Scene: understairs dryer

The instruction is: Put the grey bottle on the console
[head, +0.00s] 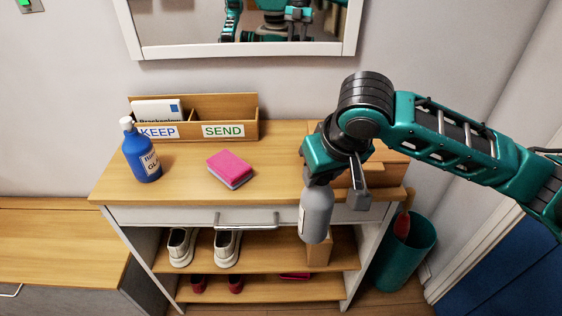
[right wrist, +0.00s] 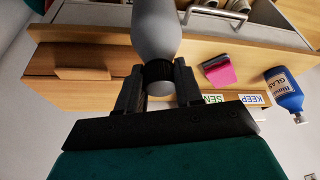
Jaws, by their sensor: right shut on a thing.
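The grey bottle (head: 316,212) hangs from my right gripper (head: 318,180), in front of the console's front edge at the right. The gripper is shut on the bottle's dark neck, which shows between the fingers (right wrist: 158,88) in the right wrist view, with the bottle's grey body (right wrist: 156,30) beyond. The bottle is roughly upright in the head view, and its lower part overlaps the drawer front and the shelf below. The console (head: 190,182) has a wooden top. My left gripper is out of view, apart from what may show in the mirror.
On the console are a blue bottle (head: 141,152), a pink sponge (head: 231,168), a KEEP/SEND letter box (head: 226,112) and a wooden box (head: 385,176) behind my gripper. Bare top lies right of the sponge. Shoes (head: 227,248) stand on the shelf; a teal bin (head: 405,250) stands right.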

